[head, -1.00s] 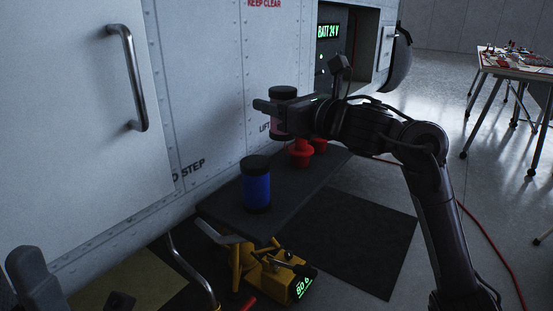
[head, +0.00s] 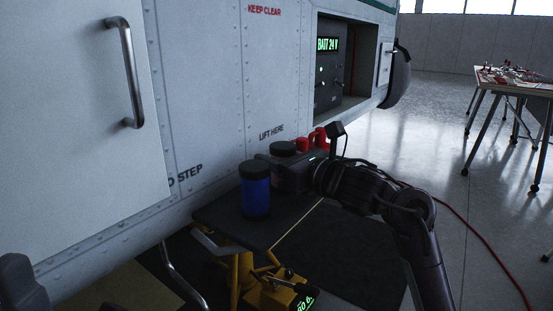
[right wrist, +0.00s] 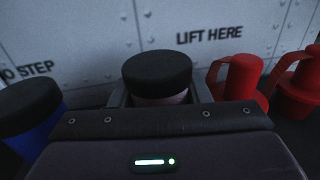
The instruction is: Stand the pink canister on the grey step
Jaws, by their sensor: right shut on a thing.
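The pink canister (head: 283,147) has a dark lid and is upright in my right gripper (head: 278,163), over the far part of the dark grey step (head: 222,213). In the right wrist view its black lid (right wrist: 157,69) and a strip of pale pink body show between the two fingers (right wrist: 160,96), which are shut on it. Its base is hidden, so I cannot tell whether it touches the step. A grey part at the lower left edge of the head view may be my left gripper (head: 16,279); its jaws cannot be made out.
A blue canister (head: 255,192) with a black lid stands on the step, close to the left of my right gripper. Red objects (right wrist: 240,82) stand close on the right. The riveted white fuselage wall (head: 215,110) rises behind. A yellow device (head: 270,292) is below the step.

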